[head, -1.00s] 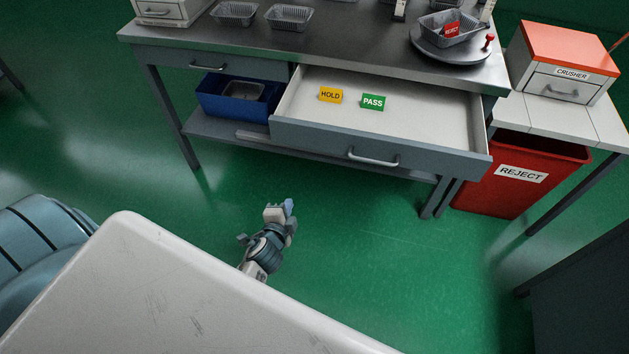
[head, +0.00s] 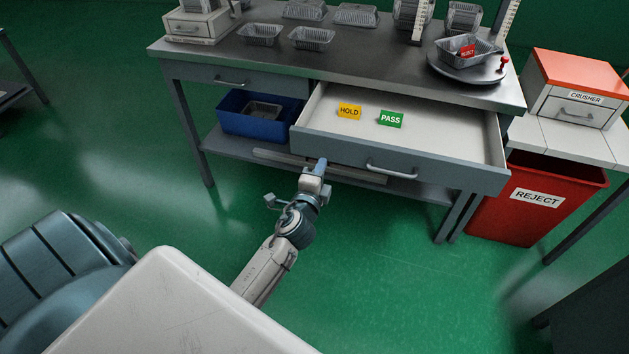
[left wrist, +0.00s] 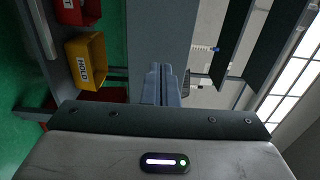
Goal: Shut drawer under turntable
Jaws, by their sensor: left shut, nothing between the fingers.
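The drawer (head: 440,168) under the turntable (head: 466,70) is pulled well out of the bench, with its curved handle (head: 391,172) on the front. Inside it lie a yellow HOLD card (head: 349,111) and a green PASS card (head: 391,119). My left gripper (head: 319,167) is shut and empty, just in front of the left part of the drawer front in the picture, left of the handle. I cannot tell whether it touches the front. In the left wrist view its closed fingers (left wrist: 161,84) point at a grey panel. My right gripper is not in view.
A foil tray (head: 466,50) with a REJECT card sits on the turntable. A blue bin (head: 250,115) stands on the lower shelf. The red REJECT bin (head: 530,205) is right of the bench. A yellow HOLD bin (left wrist: 86,61) shows in the left wrist view. Green floor before the bench is clear.

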